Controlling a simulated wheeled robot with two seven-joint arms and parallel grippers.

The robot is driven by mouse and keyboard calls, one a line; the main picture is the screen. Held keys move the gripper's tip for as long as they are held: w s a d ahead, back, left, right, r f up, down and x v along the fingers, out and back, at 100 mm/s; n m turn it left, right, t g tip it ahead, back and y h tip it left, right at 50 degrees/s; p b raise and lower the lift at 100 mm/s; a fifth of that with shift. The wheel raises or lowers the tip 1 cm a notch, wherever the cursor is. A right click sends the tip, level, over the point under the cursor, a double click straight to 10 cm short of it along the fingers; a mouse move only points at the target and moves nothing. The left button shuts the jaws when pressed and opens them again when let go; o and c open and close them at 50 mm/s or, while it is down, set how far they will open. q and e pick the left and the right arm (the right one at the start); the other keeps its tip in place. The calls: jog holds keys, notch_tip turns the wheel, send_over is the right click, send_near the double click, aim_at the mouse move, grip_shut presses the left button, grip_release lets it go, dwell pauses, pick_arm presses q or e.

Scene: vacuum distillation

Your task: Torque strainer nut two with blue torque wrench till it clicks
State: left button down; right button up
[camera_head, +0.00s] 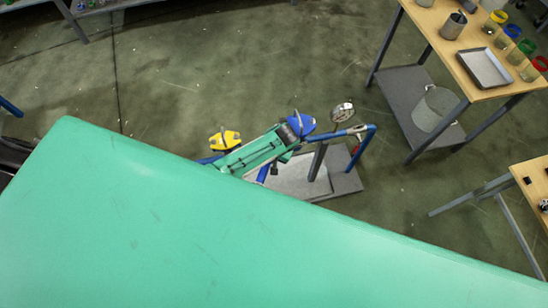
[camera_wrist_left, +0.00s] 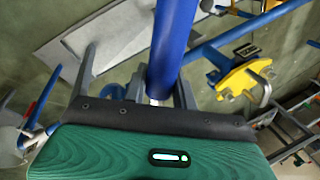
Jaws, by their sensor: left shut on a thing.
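My left gripper (camera_wrist_left: 160,94) is shut around a blue cylindrical bar, which looks like the handle of the blue torque wrench (camera_wrist_left: 172,45). In the left wrist view the bar runs upward out of the frame, so its far end is hidden. A yellow pipe fitting (camera_wrist_left: 244,80) on blue piping is to the right of the bar, apart from it. In the head view the yellow fitting (camera_head: 225,140) and a blue fitting (camera_head: 301,124) flank a green part beyond the large green surface. The strainer nuts cannot be made out. My right gripper is in neither view.
A blue pipe frame (camera_head: 362,145) stands on a grey base plate (camera_head: 345,183), with a round gauge-like part (camera_head: 342,112) above it. A wooden table (camera_head: 465,55) with a metal tray (camera_head: 484,68) and jars is at the upper right. Open floor lies behind the pipework.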

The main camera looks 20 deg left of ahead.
pick_arm(q)
jog(key=shift+a+r+m, duration=0.1)
jog(key=shift+a+m, duration=0.15)
jog(key=shift+m, duration=0.05)
jog(key=a+m, duration=0.2)
jog(key=a, duration=0.1)
jog(key=shift+w+t, duration=0.2)
jog(key=shift+t, duration=0.1)
jog(key=shift+d, duration=0.2)
